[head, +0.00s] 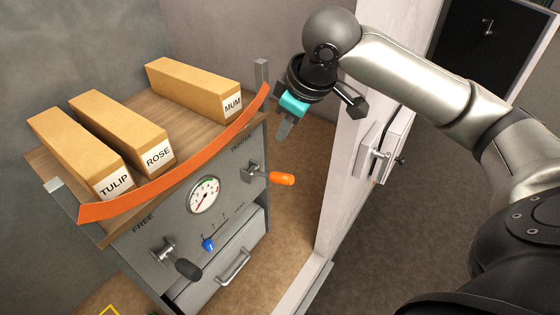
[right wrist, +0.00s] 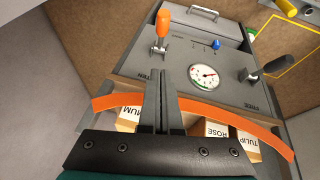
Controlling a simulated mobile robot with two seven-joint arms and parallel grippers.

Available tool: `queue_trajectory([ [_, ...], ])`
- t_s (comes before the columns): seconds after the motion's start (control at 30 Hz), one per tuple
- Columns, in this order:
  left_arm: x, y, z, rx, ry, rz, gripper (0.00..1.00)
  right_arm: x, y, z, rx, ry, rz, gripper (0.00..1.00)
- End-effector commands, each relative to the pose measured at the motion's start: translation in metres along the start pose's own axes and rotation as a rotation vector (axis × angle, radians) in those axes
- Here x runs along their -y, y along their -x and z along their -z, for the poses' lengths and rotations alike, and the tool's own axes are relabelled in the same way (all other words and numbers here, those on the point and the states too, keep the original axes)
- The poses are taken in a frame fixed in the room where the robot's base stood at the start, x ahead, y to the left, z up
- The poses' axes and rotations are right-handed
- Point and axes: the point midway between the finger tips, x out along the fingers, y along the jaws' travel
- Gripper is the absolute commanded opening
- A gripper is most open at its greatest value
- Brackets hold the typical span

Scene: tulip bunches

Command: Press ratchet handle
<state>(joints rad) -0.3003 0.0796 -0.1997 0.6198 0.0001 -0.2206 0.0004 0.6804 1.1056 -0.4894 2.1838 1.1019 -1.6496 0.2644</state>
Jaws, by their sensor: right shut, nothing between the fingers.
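A grey cabinet front (head: 225,232) carries two levers. The lever with the orange grip (head: 281,179) sits beside the word TIGHTEN, and the lever with the black grip (head: 187,269) sits below FREE. In the right wrist view the orange grip (right wrist: 162,24) stands just beyond my fingertips; the black grip (right wrist: 276,65) is at the right. My right gripper (head: 284,132) is shut and empty, above and apart from the orange-gripped lever. An orange strap (head: 180,180) runs across the front of several labelled boxes, TULIP, ROSE and MUM. My left gripper is not in view.
A round gauge (head: 204,196), a blue knob (head: 208,244) and a drawer handle (head: 234,266) are on the cabinet front. A pale wall edge (head: 340,170) with a latch box (head: 381,154) stands close right of my gripper. Brown floor lies between.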

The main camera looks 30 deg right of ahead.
Motion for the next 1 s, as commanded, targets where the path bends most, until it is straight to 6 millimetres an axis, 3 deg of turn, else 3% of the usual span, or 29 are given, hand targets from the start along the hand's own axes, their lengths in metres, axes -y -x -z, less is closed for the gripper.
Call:
queue_trajectory([
  [0.17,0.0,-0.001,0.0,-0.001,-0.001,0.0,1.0,0.001,-0.015,0.0,0.002,-0.002,0.003,0.0],
  [0.6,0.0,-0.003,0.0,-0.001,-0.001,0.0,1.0,0.001,-0.105,-0.001,0.003,-0.001,0.003,0.0],
  [0.8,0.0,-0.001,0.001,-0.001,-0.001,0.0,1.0,0.0,-0.121,-0.022,0.004,0.0,0.001,0.0],
  [1.0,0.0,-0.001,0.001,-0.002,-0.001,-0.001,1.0,0.0,-0.128,-0.029,0.0,0.001,0.0,0.0],
])
